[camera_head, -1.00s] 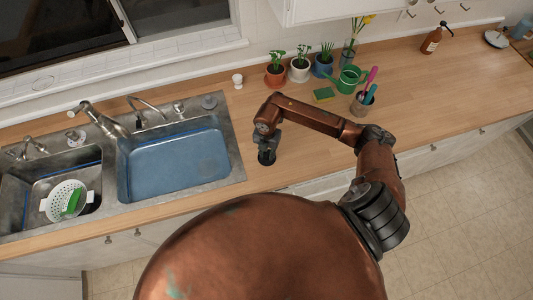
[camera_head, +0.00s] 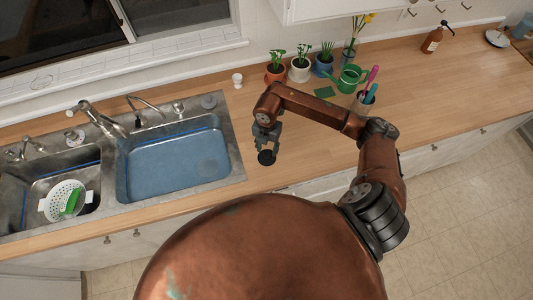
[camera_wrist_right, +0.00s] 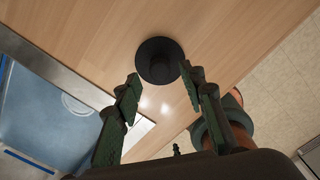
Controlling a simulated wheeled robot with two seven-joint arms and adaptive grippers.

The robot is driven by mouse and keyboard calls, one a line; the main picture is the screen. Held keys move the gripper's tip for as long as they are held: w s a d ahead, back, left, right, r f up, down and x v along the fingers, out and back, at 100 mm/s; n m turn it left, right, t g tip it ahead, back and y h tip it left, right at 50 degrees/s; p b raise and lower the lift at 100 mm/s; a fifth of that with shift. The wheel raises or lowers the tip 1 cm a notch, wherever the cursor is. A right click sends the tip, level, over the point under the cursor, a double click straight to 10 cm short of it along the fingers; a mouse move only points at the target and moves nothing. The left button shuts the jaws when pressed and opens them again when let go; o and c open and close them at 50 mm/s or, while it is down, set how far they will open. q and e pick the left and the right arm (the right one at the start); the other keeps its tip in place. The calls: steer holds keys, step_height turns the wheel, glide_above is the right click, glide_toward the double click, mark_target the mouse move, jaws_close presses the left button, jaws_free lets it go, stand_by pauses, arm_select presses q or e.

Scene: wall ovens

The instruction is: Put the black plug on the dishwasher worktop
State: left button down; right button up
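The black plug (camera_head: 266,157) lies on the wooden worktop, just right of the large sink basin. In the right wrist view the plug (camera_wrist_right: 160,60) is a round black disc with a raised middle, just beyond the fingertips. My right gripper (camera_head: 267,145) hangs above the plug. In the wrist view its two fingers (camera_wrist_right: 160,74) stand apart with nothing between them. Whether a fingertip touches the plug's edge I cannot tell. My left gripper is not in view.
The steel double sink (camera_head: 230,150) is left of the plug, with a white colander (camera_head: 60,205) in its left basin. Potted plants, a green watering can (camera_head: 350,78) and a brush cup (camera_head: 364,103) stand behind the arm.

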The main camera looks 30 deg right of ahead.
mark_target(267, 153)
step_height(267, 153, up, 8)
steer(key=b, duration=0.1)
steer(key=shift+f, duration=0.2)
